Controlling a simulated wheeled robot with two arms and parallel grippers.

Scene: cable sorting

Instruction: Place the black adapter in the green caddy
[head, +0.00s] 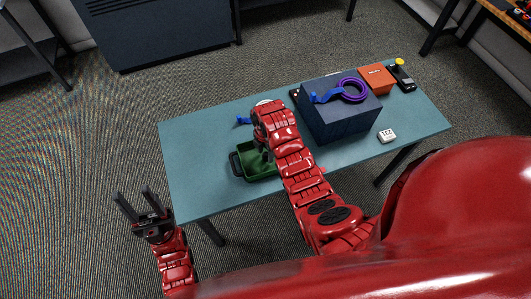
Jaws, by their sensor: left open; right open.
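The green caddy (262,177) stands on the left part of the teal table, with a dark handle at its left end. My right arm reaches over the table and partly covers the caddy. My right gripper (265,154) points down at the caddy's far side; its fingers are mostly hidden by the arm, and I see nothing held in it. My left gripper (136,206) is open and empty, off the table's front left corner. I cannot make out the black adapter for certain; it may be hidden by my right arm.
A dark blue box (340,119) carries a purple coil (353,90) and a blue cable end (324,97). An orange box (377,78), a black device with a yellow knob (403,77) and a white display block (387,136) are at the right. The table's left end (192,150) is clear.

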